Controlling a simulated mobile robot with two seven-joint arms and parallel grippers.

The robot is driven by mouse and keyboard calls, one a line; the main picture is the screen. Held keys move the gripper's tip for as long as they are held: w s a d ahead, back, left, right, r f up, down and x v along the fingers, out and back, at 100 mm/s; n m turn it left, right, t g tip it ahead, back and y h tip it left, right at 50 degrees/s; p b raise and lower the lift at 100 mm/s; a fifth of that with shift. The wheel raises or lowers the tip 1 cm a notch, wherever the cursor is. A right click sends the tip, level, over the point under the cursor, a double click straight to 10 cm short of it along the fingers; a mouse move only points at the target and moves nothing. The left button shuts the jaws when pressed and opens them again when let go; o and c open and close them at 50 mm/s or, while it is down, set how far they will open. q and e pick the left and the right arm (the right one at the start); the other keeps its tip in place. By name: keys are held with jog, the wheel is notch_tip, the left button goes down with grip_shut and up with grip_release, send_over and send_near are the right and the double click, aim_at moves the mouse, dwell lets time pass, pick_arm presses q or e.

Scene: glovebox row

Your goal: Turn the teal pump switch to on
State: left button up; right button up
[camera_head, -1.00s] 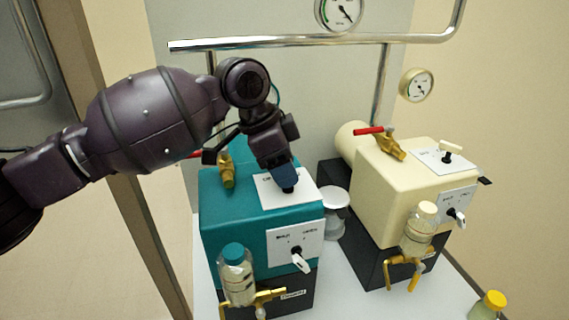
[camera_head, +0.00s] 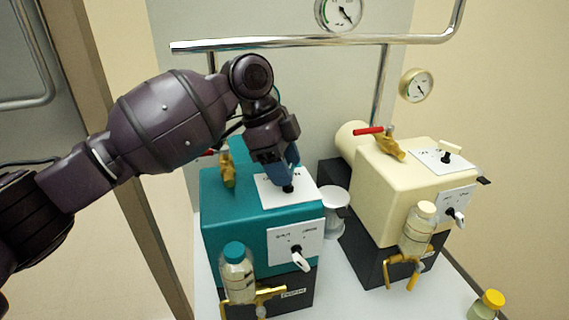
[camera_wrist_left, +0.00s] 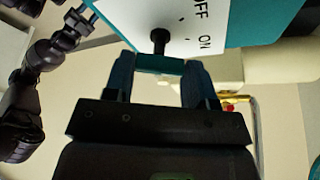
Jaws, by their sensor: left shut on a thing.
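The teal pump (camera_head: 225,210) stands left of the cream pump. The switch has a black stem (camera_wrist_left: 159,40) and a teal crossbar handle (camera_wrist_left: 160,64). My left gripper (camera_head: 287,176) comes down over the plate from behind. Its fingers are shut on the handle, one at each end, as the left wrist view (camera_wrist_left: 162,78) shows. The fingers hide most of the handle in the head view, and I cannot tell its setting. My right gripper is not in view.
The cream pump (camera_head: 385,190) stands to the right with its own switch (camera_head: 450,150). A bottle (camera_head: 236,270) and a white knob (camera_head: 300,262) are at the teal pump's front. A metal rail (camera_head: 300,41) runs behind. A yellow-capped bottle (camera_head: 490,305) stands front right.

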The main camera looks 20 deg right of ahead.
pick_arm(q)
jog(key=shift+f, duration=0.1)
jog(key=o, duration=0.9)
jog(key=shift+o, duration=0.2)
jog(key=p+v, duration=0.2)
jog(key=v, duration=0.9)
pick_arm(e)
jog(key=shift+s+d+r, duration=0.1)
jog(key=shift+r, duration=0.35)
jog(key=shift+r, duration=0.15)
pick_arm(q)
jog(key=shift+f, duration=0.1)
